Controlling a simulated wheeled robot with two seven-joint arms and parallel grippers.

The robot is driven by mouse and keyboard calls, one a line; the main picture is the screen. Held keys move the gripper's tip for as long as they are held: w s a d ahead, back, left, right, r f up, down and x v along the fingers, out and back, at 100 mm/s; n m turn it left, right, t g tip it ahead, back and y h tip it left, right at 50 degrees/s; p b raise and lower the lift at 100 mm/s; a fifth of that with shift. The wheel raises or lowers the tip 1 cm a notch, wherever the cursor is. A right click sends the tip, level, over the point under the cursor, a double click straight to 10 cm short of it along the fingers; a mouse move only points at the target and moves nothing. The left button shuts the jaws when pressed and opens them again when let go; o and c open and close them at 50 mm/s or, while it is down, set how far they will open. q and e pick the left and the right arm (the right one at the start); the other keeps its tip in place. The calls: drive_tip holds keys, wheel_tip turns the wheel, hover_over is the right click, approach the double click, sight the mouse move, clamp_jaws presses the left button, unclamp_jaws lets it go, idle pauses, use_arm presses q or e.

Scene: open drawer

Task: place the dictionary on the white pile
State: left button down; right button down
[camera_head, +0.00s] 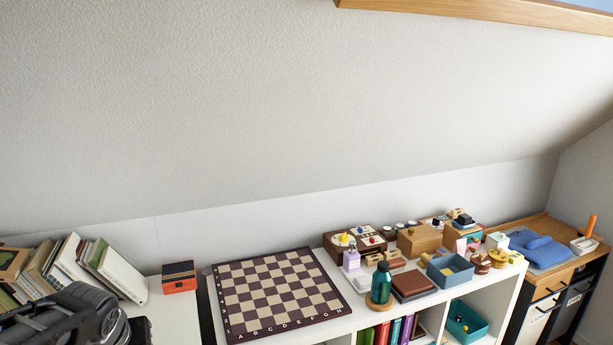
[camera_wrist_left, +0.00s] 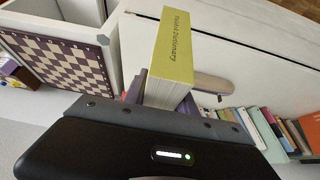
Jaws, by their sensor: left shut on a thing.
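The dictionary (camera_wrist_left: 175,45) is a thick book with a yellow-green cover, its title readable, in the left wrist view. My left gripper (camera_wrist_left: 163,92) is shut on it, with a finger on either side of its lower part, and the book sticks out beyond the fingertips. In the head view my left arm comes in at the lower left, and its fingers and the dictionary do not show there. Pale, white-covered books (camera_head: 75,262) lean at the left in the head view. I cannot tell which stack is the white pile. My right gripper is not in view.
A chessboard (camera_head: 280,292) lies on the white shelf, with an orange-and-black box (camera_head: 179,277) to its left. A green bottle (camera_head: 381,283), a blue-grey bin (camera_head: 450,270) and small boxes crowd the right. A row of books (camera_wrist_left: 270,130) shows in the wrist view.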

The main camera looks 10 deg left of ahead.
use_arm(q)
drive_tip(key=shift+w+d+r, duration=0.1)
drive_tip(key=shift+r, duration=0.45)
drive_tip(key=w+d+f+m+h+b, duration=0.1)
drive_tip(key=w+d+f+m, duration=0.2)
drive_tip(key=d+f, duration=0.3)
drive_tip(key=w+d+f+m+h+b, duration=0.1)
drive_tip(key=w+d+f, duration=0.5)
drive_tip(key=d, duration=0.8)
drive_tip(key=shift+d+f+m+t+h, duration=0.4)
drive_tip(key=shift+m+h, duration=0.1)
drive_tip(key=shift+m, duration=0.4)
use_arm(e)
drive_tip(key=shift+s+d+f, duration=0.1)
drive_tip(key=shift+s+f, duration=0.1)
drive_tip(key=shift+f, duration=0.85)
use_arm(q)
drive_tip(key=shift+a, duration=0.1)
